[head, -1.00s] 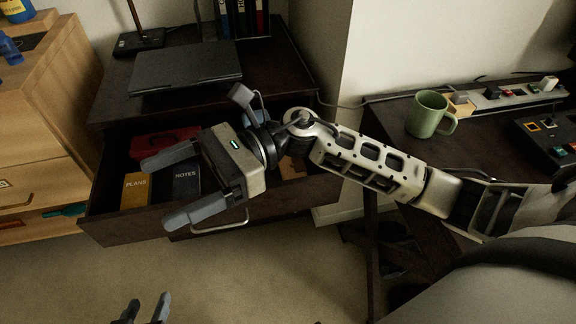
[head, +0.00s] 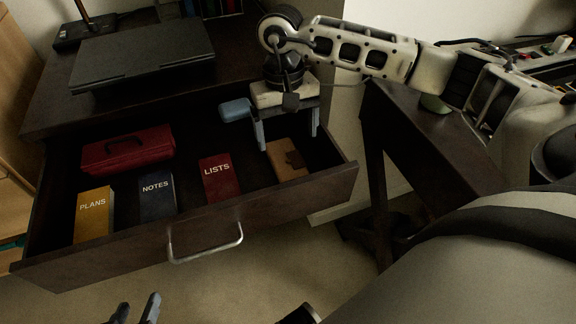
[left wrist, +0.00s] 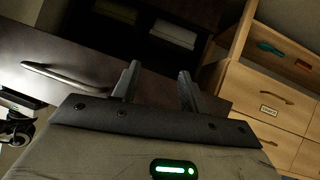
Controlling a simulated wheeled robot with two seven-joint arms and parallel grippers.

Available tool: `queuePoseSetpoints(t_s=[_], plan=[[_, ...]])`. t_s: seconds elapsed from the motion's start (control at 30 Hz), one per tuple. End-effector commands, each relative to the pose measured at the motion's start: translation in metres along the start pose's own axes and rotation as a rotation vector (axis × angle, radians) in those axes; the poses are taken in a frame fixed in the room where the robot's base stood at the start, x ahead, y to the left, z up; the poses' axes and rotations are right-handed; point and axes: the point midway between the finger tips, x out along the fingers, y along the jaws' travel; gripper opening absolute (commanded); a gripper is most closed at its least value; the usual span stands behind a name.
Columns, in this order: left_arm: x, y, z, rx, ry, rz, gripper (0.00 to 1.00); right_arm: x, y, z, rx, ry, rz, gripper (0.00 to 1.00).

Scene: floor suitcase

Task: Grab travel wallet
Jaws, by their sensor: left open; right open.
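The travel wallet appears to be the brown flapped item (head: 287,163) lying at the right end of the open drawer (head: 205,230). My right gripper (head: 288,138) points down just above it and toward the back, with its fingers apart and nothing between them. I cannot tell whether a fingertip touches the wallet. My left gripper (head: 137,309) is low at the bottom edge of the head view, in front of the drawer, open and empty. Its two spread fingers also show in the left wrist view (left wrist: 158,85).
The drawer also holds a red case (head: 128,150), a yellow PLANS book (head: 93,215), a blue NOTES book (head: 157,197) and a red LISTS book (head: 220,179). A laptop (head: 140,52) lies on top. A dark desk (head: 425,150) stands right. A wooden cabinet (left wrist: 265,105) is beside the left gripper.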

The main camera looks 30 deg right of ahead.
Motion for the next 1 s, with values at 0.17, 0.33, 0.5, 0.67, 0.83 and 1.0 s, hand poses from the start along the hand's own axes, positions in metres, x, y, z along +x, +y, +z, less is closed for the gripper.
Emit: queuePoseSetpoints(t_s=[0.17,0.33,0.5,0.67,0.83,1.0], plan=[[0.003,0.000,0.003,0.000,-0.005,0.003,0.43,0.019,-0.001,0.000,-0.001,0.000,-0.002,0.86],[0.004,0.000,0.004,0.000,-0.007,0.004,0.43,0.028,0.000,0.000,0.000,-0.001,-0.001,0.86],[0.006,0.000,0.007,-0.002,-0.013,0.006,0.43,0.052,0.000,-0.001,0.001,-0.004,-0.001,0.86],[0.011,-0.001,0.013,-0.003,-0.030,0.009,0.43,0.072,0.000,-0.002,0.000,-0.001,-0.002,0.86],[0.012,0.001,0.015,-0.003,-0.035,0.013,0.43,0.074,0.000,-0.002,0.000,0.001,-0.003,0.86],[0.012,0.001,0.014,-0.003,-0.034,0.014,0.43,0.073,0.000,-0.002,0.000,0.001,-0.003,0.55]])
